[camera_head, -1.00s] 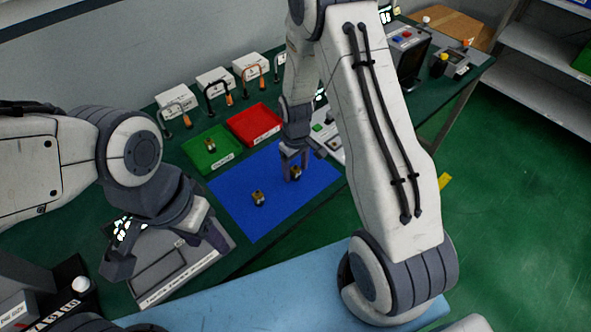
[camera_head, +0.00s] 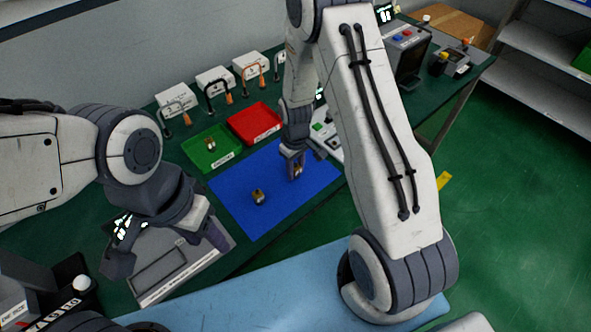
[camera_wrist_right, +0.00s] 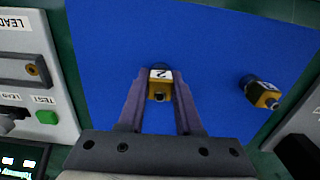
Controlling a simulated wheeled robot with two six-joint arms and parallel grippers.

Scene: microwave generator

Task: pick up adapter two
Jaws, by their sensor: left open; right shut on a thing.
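Adapter two (camera_wrist_right: 160,84), a small brass piece with a white label marked 2, is between the fingers of my right gripper (camera_wrist_right: 161,80) in the right wrist view. In the head view my right gripper (camera_head: 293,163) is shut on it at the right part of the blue mat (camera_head: 235,186). I cannot tell whether it still touches the mat. My left gripper (camera_head: 165,245) is open and empty over a grey device at the left.
A green tray (camera_head: 226,161) holding a small brass piece and an empty red tray (camera_head: 262,135) lie behind the mat. White boxes (camera_head: 213,79) with cables stand along the wall. A white device with a green button (camera_wrist_right: 46,117) is beside the mat.

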